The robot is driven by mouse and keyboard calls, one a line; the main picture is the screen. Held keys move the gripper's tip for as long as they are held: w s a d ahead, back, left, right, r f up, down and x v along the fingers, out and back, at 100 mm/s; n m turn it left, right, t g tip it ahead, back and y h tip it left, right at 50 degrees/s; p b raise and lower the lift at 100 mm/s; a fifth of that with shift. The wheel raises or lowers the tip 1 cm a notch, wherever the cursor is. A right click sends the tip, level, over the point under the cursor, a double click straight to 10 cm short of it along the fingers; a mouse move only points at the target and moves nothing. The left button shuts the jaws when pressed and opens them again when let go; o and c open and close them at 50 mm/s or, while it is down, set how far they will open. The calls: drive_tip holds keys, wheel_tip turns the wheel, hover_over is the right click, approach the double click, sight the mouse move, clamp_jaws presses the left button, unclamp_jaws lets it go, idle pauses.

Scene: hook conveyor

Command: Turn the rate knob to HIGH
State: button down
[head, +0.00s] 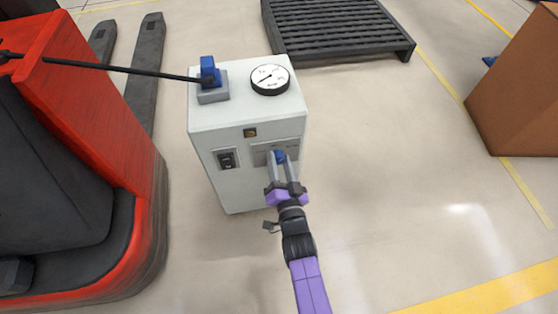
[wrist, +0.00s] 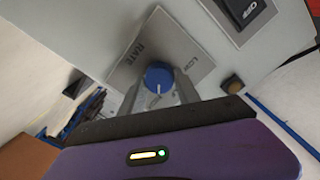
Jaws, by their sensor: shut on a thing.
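The rate knob (wrist: 159,76) is a round blue knob on a grey label plate (wrist: 185,48) on the cabinet's front. A white pointer line on it points toward the bottom of the wrist view. The words RATE and LOW show on the plate; LOW is up and right of the knob. I cannot see the word HIGH. My gripper (wrist: 160,92) has its two grey fingers on either side of the knob, shut on it. In the head view the gripper (head: 282,167) reaches the plate, and the blue knob (head: 280,156) shows between its fingers.
The white cabinet (head: 240,120) carries a dial gauge (head: 270,79) and a blue charger-like plug (head: 209,77) with a black cable on top. A black switch (head: 228,160) and an amber button (head: 250,132) are on its front. A red pallet truck (head: 120,150) stands close on the left.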

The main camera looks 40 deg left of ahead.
drive_tip(key=shift+m, duration=0.8)
drive_tip(key=shift+f, duration=0.1)
drive_tip(key=c, duration=0.9)
unclamp_jaws()
drive_tip(key=shift+d, duration=0.1)
drive_tip(key=shift+p+v, duration=2.55)
drive_tip(key=shift+v, duration=1.3)
